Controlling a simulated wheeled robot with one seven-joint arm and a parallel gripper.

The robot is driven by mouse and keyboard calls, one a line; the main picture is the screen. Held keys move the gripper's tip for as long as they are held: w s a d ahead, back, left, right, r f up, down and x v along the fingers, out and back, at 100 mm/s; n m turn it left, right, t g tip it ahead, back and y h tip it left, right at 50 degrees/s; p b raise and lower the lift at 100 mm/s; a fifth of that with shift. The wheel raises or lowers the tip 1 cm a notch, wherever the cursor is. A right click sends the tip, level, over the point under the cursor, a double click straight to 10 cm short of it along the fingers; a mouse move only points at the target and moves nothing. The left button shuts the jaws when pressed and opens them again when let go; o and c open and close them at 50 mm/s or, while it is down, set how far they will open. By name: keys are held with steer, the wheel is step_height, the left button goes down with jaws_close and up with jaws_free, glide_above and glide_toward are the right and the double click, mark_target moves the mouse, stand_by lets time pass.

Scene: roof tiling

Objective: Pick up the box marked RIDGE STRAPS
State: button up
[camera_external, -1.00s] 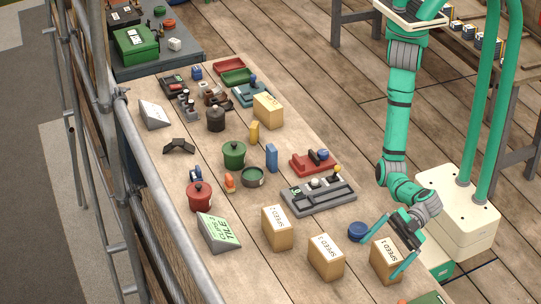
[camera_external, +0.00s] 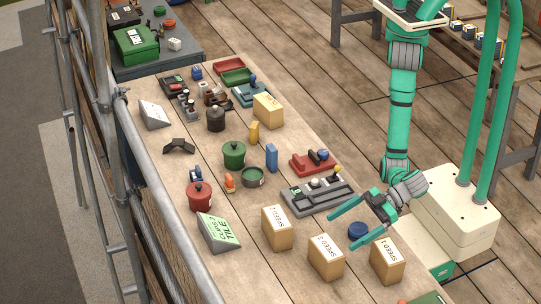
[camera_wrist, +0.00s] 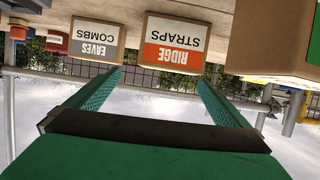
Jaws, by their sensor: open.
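The box marked RIDGE STRAPS (camera_wrist: 177,44) shows upside down in the wrist view, with an orange and white label on its face. It is ahead of my fingers, slightly right of the middle. My gripper (camera_external: 345,231) is open and empty, its fingers pointing left in the external view; its fingers also show in the wrist view (camera_wrist: 160,95). In the external view the RIDGE STRAPS label is hidden. Three tan boxes stand there near the gripper, marked SPEED 2 (camera_external: 277,229), SPEED 3 (camera_external: 326,258) and SPEED 1 (camera_external: 387,262); I cannot tell for certain which is it.
A box marked EAVES COMBS (camera_wrist: 96,38) is left of RIDGE STRAPS in the wrist view; a large near box (camera_wrist: 275,42) is at right. A grey tray (camera_external: 318,196), red pot (camera_external: 199,197) and TILE CLIPS sign (camera_external: 219,232) stand nearby.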

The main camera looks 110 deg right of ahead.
mark_target(318, 258)
steer(key=w+f, duration=0.1)
steer(key=w, duration=0.1)
steer(key=w+a+f, duration=0.1)
steer(key=w+f, duration=0.1)
steer(key=w, duration=0.1)
steer(key=w+f, duration=0.2)
steer(key=shift+w+a+f, duration=0.1)
steer(key=shift+w+a, duration=0.3)
steer(key=c, duration=1.4)
